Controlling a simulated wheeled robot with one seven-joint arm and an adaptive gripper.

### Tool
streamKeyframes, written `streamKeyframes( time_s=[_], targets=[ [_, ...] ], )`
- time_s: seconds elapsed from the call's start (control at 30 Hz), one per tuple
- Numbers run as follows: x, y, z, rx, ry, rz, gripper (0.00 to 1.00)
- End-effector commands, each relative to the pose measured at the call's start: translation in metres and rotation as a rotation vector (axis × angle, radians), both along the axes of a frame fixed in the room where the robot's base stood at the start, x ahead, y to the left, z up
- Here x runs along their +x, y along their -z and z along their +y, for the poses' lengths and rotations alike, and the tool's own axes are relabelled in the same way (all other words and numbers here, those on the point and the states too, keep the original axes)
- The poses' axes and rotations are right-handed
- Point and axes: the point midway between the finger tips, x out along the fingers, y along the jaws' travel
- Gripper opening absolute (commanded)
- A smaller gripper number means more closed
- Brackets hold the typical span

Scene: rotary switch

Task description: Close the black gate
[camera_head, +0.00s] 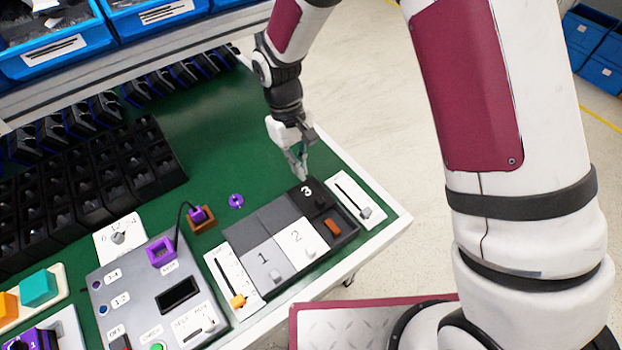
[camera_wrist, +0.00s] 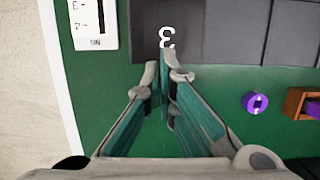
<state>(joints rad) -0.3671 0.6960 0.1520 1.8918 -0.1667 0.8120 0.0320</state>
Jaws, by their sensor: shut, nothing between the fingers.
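The black gate (camera_head: 318,204) is a dark sliding panel marked with a white 3, on the grey box (camera_head: 275,228). It sits at the back of the right-hand lane. The compartment in front of it is uncovered and shows an orange-red block (camera_head: 332,227). In the wrist view the black gate (camera_wrist: 180,28) is at the top, with its 3 upside down. My gripper (camera_head: 302,174) is shut and empty at the back edge of the gate. In the wrist view its fingertips (camera_wrist: 166,72) are just below the 3. I cannot tell whether they touch the gate.
Gate 1 (camera_head: 265,264), grey, and gate 2 (camera_head: 301,243), white, cover the front of their lanes. Slider panels stand left (camera_head: 232,284) and right (camera_head: 355,203) of the box. A purple disc (camera_head: 236,201) lies behind.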

Motion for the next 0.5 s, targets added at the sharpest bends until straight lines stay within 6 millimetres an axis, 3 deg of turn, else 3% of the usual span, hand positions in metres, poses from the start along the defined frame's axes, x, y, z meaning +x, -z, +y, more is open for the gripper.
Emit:
streamKeyframes(
  time_s=[0.07, 0.23, 0.5],
  targets=[
    [-0.005, 0.014, -0.003, -0.001, 0.0, 0.004, 0.0],
    [-0.026, 0.009, -0.017, -0.002, 0.0, 0.001, 0.0],
    [-0.035, 0.01, -0.024, 0.0, 0.0, -0.001, 0.0]
  ],
)
